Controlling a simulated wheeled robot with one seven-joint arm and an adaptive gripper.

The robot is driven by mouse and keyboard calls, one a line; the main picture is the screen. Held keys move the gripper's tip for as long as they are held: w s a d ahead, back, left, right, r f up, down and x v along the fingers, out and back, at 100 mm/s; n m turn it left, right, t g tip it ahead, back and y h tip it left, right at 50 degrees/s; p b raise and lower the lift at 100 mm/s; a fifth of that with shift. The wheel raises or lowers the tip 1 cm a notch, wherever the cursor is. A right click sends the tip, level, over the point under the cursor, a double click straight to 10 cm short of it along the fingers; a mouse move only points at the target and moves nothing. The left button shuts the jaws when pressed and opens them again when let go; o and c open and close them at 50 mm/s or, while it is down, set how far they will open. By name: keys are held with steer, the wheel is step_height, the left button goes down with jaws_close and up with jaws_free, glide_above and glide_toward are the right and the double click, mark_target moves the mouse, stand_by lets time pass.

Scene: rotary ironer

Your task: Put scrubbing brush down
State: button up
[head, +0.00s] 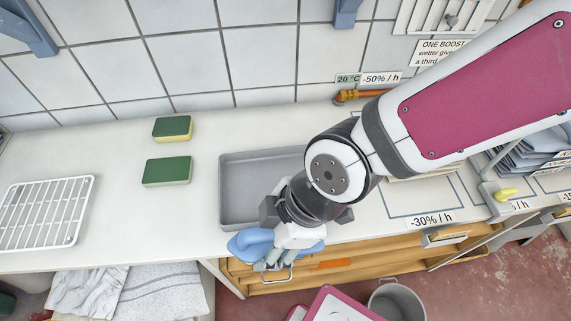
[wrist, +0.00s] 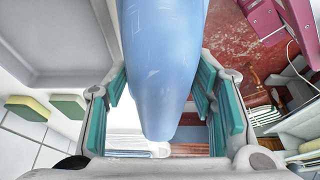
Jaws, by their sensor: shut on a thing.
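The scrubbing brush is a smooth light blue body (head: 250,243); its bristles are not visible. My gripper (head: 275,258) is shut on it and holds it by the counter's front edge, in front of the grey tray. In the wrist view the brush (wrist: 162,75) lies between my gripper's two teal-padded fingers (wrist: 160,98), its narrower end toward the camera. My wrist hides part of the brush in the head view. I cannot tell whether the brush touches the counter.
The grey sunken tray (head: 233,190) looks empty where visible. Two green and yellow sponges (head: 167,171) (head: 172,128) lie left of it. A white wire rack (head: 47,212) is further left. Wooden drawers (head: 335,270) are below the counter; a grey bucket (head: 398,300) stands on the floor. White counter between sponges and rack is clear.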

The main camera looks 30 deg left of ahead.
steer(key=w+a, duration=0.2)
steer(key=w, duration=0.2)
steer(key=w+a+f, duration=0.1)
steer(key=w+a, duration=0.2)
steer(key=w, duration=0.2)
steer(key=w+a+b, duration=0.1)
steer(key=w+a, duration=0.2)
steer(key=w, duration=0.1)
steer(key=shift+w+a+f, duration=0.15)
steer(key=shift+w+a, duration=0.05)
steer(key=shift+a, duration=0.05)
steer(key=shift+w, duration=0.1)
steer(key=shift+f, duration=1.75)
steer(key=shift+f, duration=0.2)
steer(key=o, duration=1)
steer(key=shift+r, duration=0.1)
steer(key=v, duration=1.2)
steer(key=shift+p, duration=0.35)
